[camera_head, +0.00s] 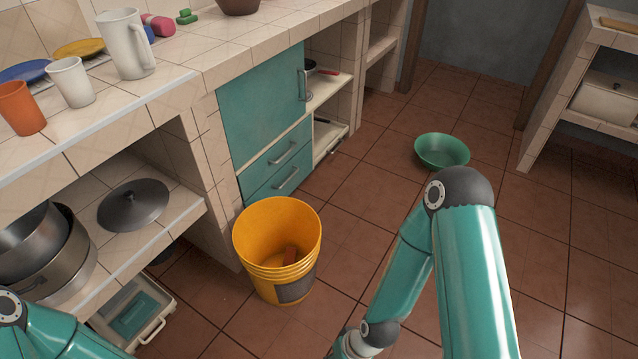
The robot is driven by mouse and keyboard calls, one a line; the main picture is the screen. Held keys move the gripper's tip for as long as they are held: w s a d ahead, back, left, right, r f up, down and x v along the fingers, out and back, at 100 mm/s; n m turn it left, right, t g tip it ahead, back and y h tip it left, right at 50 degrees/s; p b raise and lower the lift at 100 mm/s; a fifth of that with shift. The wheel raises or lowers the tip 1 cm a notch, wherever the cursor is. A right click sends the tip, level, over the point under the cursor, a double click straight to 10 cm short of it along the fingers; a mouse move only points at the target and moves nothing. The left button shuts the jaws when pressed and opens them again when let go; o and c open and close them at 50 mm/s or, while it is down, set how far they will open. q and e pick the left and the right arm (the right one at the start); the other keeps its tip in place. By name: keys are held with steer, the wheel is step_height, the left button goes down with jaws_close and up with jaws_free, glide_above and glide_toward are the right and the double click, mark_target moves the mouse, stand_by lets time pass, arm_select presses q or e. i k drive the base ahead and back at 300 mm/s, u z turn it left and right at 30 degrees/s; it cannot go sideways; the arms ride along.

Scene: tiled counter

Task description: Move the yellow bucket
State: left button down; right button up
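The yellow bucket (256,238) stands upright on the brown tiled floor, in front of the teal drawers and beside the tiled counter. My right arm comes in from the lower right, bends at the elbow and reaches down past the bottom edge, to the right of the bucket. My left arm shows only at the lower left corner. Neither gripper is in the picture, and nothing of mine visibly touches the bucket.
A green basin (442,151) lies on the floor farther back. The tiled counter (150,96) runs along the left, with metal pots (62,262) and a dark lid (133,205) on its lower shelf. A storage box (128,312) sits below. Floor right of the bucket is clear around my arm.

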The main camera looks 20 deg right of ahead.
mark_target(262, 234)
steer(key=z, duration=0.05)
steer(key=i, duration=0.9)
steer(key=u, duration=0.1)
